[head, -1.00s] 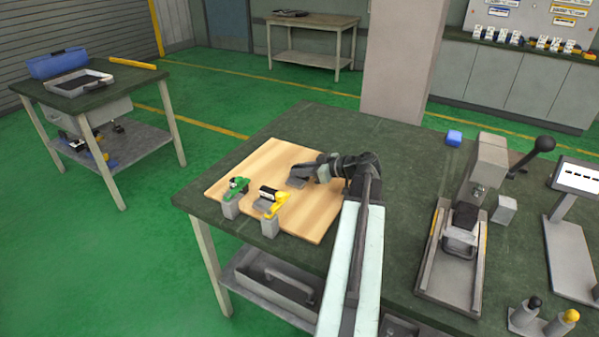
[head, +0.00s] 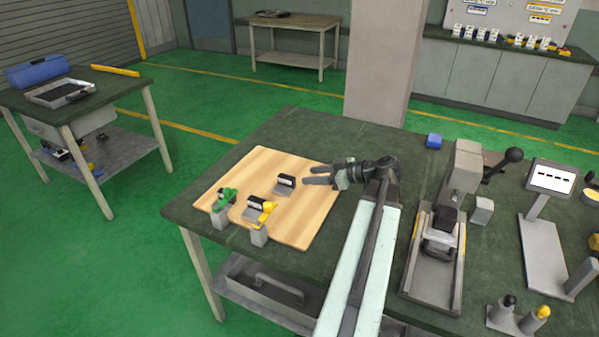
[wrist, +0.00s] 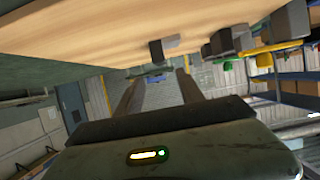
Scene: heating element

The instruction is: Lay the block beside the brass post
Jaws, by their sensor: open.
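A small black-and-grey block with a pale face (head: 285,184) lies on the wooden board (head: 310,215). It also shows near the board in the wrist view (wrist: 163,48). My gripper (head: 308,175) is open and empty, just right of this block and apart from it; its two fingers show in the wrist view (wrist: 158,78). A grey post with a yellow top (head: 262,225), perhaps the brass post, stands at the board's front edge. A similar dark block (head: 253,207) lies close behind it.
A press-like fixture (head: 440,240) and a display stand (head: 550,190) are on the right of the green bench (head: 300,130). Two knobbed cylinders (head: 518,315) stand front right. The board's back area is clear.

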